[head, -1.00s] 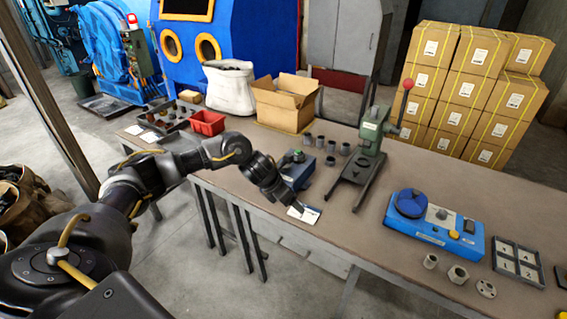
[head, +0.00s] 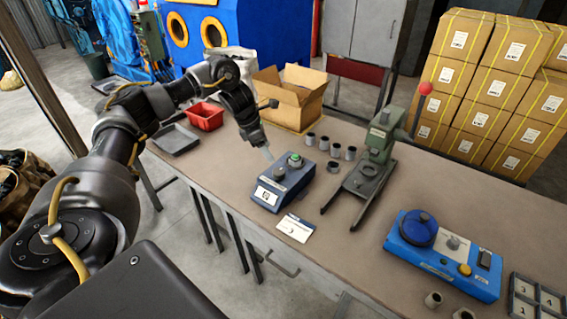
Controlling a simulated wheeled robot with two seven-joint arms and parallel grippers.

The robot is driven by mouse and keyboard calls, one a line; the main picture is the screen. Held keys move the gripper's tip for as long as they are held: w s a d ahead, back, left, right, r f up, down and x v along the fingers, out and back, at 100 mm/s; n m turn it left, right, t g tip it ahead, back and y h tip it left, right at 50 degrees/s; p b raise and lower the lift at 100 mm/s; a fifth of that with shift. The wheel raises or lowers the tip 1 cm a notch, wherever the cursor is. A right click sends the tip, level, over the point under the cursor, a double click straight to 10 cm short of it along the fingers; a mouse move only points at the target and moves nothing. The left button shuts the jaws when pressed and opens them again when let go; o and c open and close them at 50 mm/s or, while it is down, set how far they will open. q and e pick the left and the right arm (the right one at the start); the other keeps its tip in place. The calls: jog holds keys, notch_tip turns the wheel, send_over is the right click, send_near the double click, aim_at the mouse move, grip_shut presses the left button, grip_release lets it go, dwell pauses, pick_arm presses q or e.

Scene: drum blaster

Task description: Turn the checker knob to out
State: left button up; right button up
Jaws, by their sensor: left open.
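A small dark-blue box (head: 268,204) stands near the table's front edge, left of the press. It has a black knob (head: 279,174), a green button (head: 295,159) and a white panel with a dark mark on its front. This looks like the checker; I cannot read the knob's setting. My left gripper (head: 267,154) is open and points down just behind and left of the knob, seemingly apart from it. Its fingertips are small and partly unclear. My right gripper is not in view.
A white card (head: 295,228) lies in front of the box. A green press (head: 376,150) with a red-tipped lever and several grey cylinders stand to the right. A blue device (head: 445,255) sits further right. A red bin (head: 205,116) and a cardboard box (head: 290,98) stand behind.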

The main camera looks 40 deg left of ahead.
aim_at(279, 171)
pick_arm(q)
jog(key=x, duration=0.3)
jog(key=p+x, duration=0.1)
jog(key=x, duration=0.2)
jog(key=p+x, duration=0.1)
jog(key=x, duration=0.2)
jog(key=shift+s+f, duration=0.15)
jog(key=shift+s, duration=0.1)
jog(key=shift+w+d+f, duration=0.1)
jog(key=shift+w+f, duration=0.1)
jog(key=shift+f, duration=0.4)
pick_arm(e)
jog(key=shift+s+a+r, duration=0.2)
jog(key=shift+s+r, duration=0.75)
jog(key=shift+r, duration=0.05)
pick_arm(q)
jog(key=shift+c, duration=0.5)
jog(key=c, duration=0.9)
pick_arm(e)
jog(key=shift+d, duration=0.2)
